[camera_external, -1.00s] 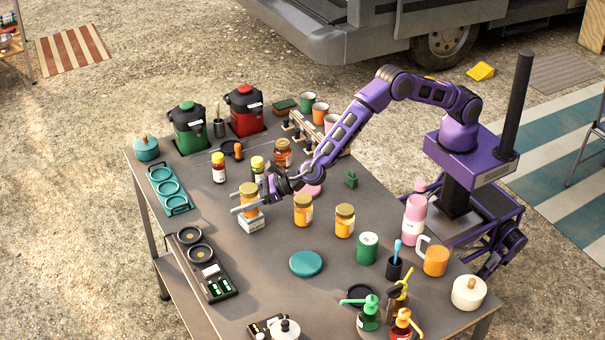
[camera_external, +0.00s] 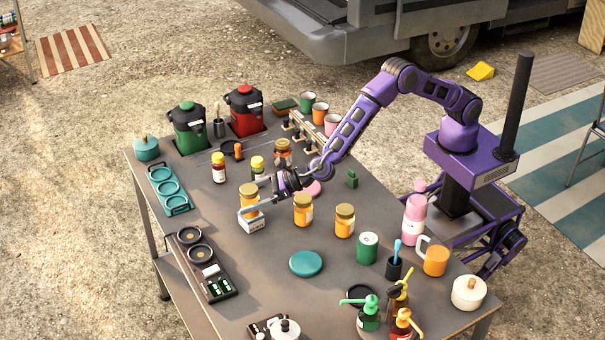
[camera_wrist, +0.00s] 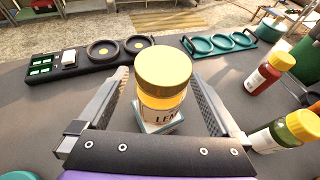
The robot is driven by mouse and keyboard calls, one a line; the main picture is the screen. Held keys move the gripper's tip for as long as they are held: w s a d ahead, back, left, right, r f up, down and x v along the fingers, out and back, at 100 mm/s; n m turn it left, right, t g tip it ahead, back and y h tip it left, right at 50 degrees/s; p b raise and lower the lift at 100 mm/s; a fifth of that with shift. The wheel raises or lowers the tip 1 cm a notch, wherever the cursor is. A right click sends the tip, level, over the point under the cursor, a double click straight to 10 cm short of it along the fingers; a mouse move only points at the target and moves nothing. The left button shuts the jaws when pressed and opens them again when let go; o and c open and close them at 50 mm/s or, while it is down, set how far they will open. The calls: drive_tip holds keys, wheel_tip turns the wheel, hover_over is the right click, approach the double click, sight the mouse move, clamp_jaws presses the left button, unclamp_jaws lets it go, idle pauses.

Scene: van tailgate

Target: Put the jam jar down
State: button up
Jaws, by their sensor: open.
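A jar with a gold lid and yellow-orange contents (camera_external: 249,200) stands upright on a small pale block (camera_external: 251,224) near the table's left middle. In the wrist view the jar (camera_wrist: 163,80) shows a white label with the letters "LEM", and the block (camera_wrist: 158,127) is under it. My gripper (camera_external: 251,198) is open, with one finger on each side of the jar. In the wrist view my gripper (camera_wrist: 158,92) shows a gap between each finger and the jar. The jar's lower front is partly hidden by my gripper's palm.
Two similar jars (camera_external: 303,211) (camera_external: 344,221) stand to the right. A red bottle (camera_wrist: 268,74) and a green bottle (camera_wrist: 285,132) stand right of my gripper in the wrist view. A black tray (camera_external: 204,265) and a teal ring rack (camera_external: 168,190) line the left edge.

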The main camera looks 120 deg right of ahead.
drive_tip(key=v, duration=0.9)
drive_tip(key=shift+s, duration=0.1)
